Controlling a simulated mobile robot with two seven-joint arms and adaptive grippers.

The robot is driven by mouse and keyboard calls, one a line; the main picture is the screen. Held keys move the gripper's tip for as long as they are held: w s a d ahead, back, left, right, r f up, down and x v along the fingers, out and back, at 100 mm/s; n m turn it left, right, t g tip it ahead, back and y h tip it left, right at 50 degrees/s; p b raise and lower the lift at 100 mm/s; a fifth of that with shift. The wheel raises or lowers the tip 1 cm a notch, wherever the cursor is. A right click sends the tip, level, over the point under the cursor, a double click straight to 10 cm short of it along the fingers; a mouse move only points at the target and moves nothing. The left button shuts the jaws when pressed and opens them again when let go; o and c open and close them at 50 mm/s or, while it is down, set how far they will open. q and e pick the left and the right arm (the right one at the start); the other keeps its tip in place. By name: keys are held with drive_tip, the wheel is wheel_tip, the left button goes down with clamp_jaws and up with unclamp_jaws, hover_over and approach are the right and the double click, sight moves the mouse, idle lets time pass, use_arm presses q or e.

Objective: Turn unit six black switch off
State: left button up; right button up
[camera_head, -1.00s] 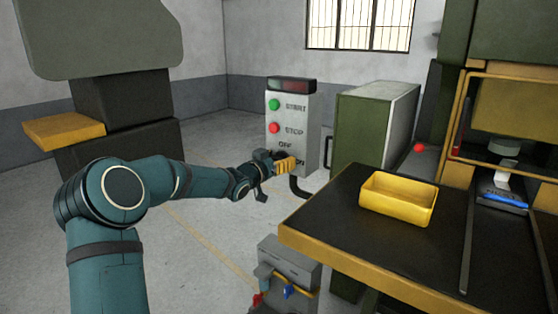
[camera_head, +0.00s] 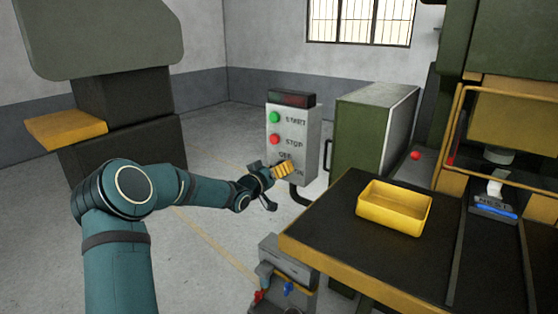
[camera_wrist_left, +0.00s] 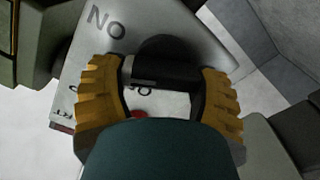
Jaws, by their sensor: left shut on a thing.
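The grey control box (camera_head: 306,133) stands upright beyond the table, with a dark display on top, a green START button (camera_head: 274,117) and a red STOP button (camera_head: 275,139). Its lower face bears OFF and ON labels, partly covered by my left gripper (camera_head: 278,171). In the left wrist view, the black switch (camera_wrist_left: 165,65) lies between the yellow fingers of my left gripper (camera_wrist_left: 162,80), which is shut on it, near large upside-down "ON" lettering. The switch is mostly hidden in the head view. My right gripper is in neither view.
A black-topped table with a yellow edge (camera_head: 345,268) holds a yellow tray (camera_head: 395,222) at the right. A green cabinet (camera_head: 358,135) stands right of the box. A small grey unit (camera_head: 285,262) is below the table's left corner.

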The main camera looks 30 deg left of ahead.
use_arm(q)
drive_tip(key=n+p, duration=0.2)
drive_tip(key=n, duration=0.1)
drive_tip(key=shift+a, duration=0.1)
drive_tip(key=n+p, duration=0.2)
drive_tip(key=n, duration=0.1)
drive_tip(key=shift+a+f+n+p, duration=0.1)
drive_tip(key=shift+f+n+p, duration=0.05)
drive_tip(key=shift+n+p, duration=0.15)
drive_tip(key=n+p, duration=0.1)
drive_tip(key=n, duration=0.1)
drive_tip(key=shift+f+n, duration=0.1)
drive_tip(key=shift+n, duration=0.2)
drive_tip(key=shift+f+n+p, duration=0.15)
drive_tip(key=shift+n+p, duration=0.35)
drive_tip(key=shift+n, duration=0.9)
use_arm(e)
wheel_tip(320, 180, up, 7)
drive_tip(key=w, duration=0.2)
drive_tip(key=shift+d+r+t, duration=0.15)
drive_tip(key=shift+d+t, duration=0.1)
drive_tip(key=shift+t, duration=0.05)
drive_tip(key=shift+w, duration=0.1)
use_arm(q)
drive_tip(key=o, duration=1.2)
drive_tip(key=shift+s, duration=0.15)
